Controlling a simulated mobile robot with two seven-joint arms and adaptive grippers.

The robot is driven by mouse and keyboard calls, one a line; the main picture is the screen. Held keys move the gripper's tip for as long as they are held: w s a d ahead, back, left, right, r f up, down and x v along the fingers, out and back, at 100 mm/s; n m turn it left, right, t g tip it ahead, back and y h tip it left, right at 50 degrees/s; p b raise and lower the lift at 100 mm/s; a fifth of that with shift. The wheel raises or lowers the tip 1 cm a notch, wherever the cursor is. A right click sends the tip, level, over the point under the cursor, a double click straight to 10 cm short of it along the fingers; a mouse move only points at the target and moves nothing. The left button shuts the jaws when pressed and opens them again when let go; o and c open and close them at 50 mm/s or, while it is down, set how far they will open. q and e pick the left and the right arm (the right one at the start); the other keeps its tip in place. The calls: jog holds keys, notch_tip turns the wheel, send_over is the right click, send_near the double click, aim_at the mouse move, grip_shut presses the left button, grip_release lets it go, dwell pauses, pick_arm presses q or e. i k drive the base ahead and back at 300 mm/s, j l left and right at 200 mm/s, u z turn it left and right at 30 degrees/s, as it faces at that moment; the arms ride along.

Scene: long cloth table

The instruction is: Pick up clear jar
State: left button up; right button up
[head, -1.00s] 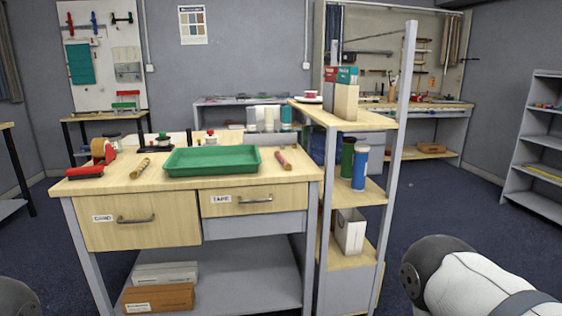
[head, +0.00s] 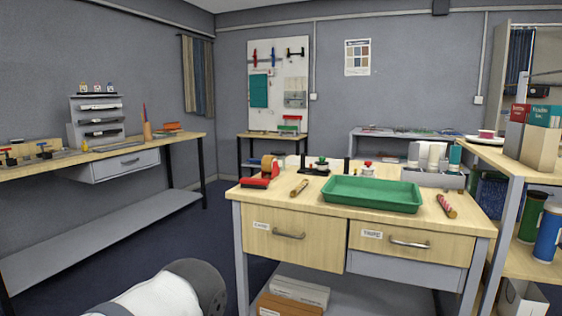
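I cannot pick out a clear jar for certain. On the wooden workbench (head: 292,213), behind the green tray (head: 372,194), stand a small pale item with a red top (head: 367,168) and a small item with a green top (head: 322,164). Both are too small to tell whether they are clear jars. White containers (head: 433,157) stand in a grey holder at the back right of the bench. Part of my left arm shows at the bottom left, well short of the bench. Neither gripper is in view.
A tape dispenser (head: 262,175) and two short rolls, one brown (head: 299,188) and one red (head: 446,206), lie around the tray. A shelf unit (head: 508,190) stands close on the right. A long side table (head: 105,153) runs along the left, with open floor between.

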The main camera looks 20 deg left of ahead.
aim_at(281, 160)
jog(key=i+j+z, duration=0.1)
jog(key=j, duration=0.25)
jog(key=i+j, duration=0.3)
jog(key=i+j+z, duration=0.15)
jog(key=j, duration=0.25)
jog(key=i+j+z, duration=0.1)
jog(key=j, duration=0.3)
jog(key=i+j, duration=0.25)
jog(key=j, duration=0.15)
jog(key=i+j+z, duration=0.15)
jog(key=j, duration=0.25)
jog(key=i+j+z, duration=0.1)
jog(key=j, duration=0.3)
jog(key=i, duration=0.05)
